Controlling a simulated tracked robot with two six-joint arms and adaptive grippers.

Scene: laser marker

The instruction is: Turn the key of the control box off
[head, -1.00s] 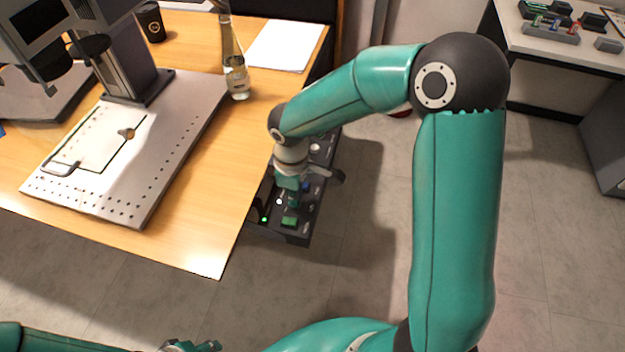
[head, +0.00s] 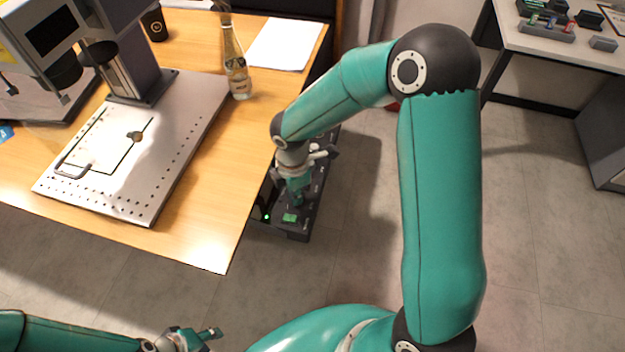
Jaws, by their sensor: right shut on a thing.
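The dark control box (head: 300,233) is beside the right edge of the wooden table, lower than the tabletop. A green button (head: 289,218) and a small lit green light (head: 267,217) show on its near end. My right gripper (head: 297,200) points down onto the box's panel, just behind the green button. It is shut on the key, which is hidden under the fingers. My arm also covers part of the panel. My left gripper (head: 205,338) is low at the bottom edge, away from the box and partly cut off. Its opening is unclear.
The wooden table (head: 205,240) carries the laser marker with its perforated metal plate (head: 150,205), a glass bottle (head: 236,65), a black cup (head: 153,24) and white paper (head: 283,45). A second table (head: 590,55) stands at the upper right. The floor right of the box is clear.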

